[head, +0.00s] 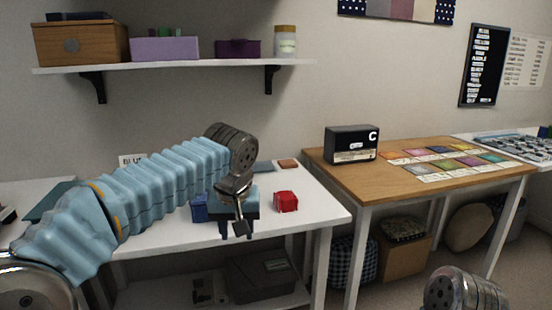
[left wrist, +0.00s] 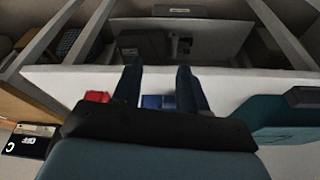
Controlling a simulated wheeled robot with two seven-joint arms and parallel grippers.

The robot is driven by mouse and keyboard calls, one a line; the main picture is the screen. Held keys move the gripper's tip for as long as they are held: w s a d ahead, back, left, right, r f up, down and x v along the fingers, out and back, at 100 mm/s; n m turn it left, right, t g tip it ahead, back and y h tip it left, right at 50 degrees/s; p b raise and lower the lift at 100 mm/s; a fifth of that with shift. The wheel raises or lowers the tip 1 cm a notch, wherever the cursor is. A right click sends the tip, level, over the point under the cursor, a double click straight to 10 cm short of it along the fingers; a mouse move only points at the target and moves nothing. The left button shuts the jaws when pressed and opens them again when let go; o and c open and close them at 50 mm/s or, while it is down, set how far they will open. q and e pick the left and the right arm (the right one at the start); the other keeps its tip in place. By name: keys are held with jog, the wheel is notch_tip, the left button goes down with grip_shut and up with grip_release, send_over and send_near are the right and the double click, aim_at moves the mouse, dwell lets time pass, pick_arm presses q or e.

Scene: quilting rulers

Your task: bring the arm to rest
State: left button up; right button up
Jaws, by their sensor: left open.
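My left arm (head: 150,190), in a light blue ribbed sleeve with a grey metal wrist, reaches in from the left over the white table (head: 325,213). Its gripper (head: 237,230) points down near the table's front edge, with two dark blue fingers spread apart. In the left wrist view the open fingers (left wrist: 158,75) have nothing gripped between their tips. A blue block (head: 199,208) sits behind the gripper, partly hidden; it shows between the fingers in the left wrist view (left wrist: 158,101). My right arm shows only as a metal joint at the lower right; its gripper is out of view.
A red block (head: 286,202) lies right of the gripper. A wooden table (head: 480,186) with coloured cards and a black box (head: 351,144) marked C stands at right. A wall shelf (head: 200,62) with boxes hangs above. A dark bin (head: 265,277) sits on the lower shelf.

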pick_arm(q)
notch_tip(320, 180, down, 31)
jog(key=s+d+m+g+h, duration=0.1)
jog(key=m+g+h, duration=0.1)
jog(key=g+h, duration=0.1)
jog(key=s+a+f+n+h, duration=0.1)
jog(key=s+a+f, duration=0.3)
jog(key=s+f, duration=1.5)
jog(key=s+n, duration=0.1)
jog(key=s, duration=0.1)
jog(key=shift+s+f+n+h, duration=0.3)
jog(key=shift+s+f+n, duration=0.05)
jog(key=shift+f+n, duration=0.05)
jog(key=shift+w, duration=0.1)
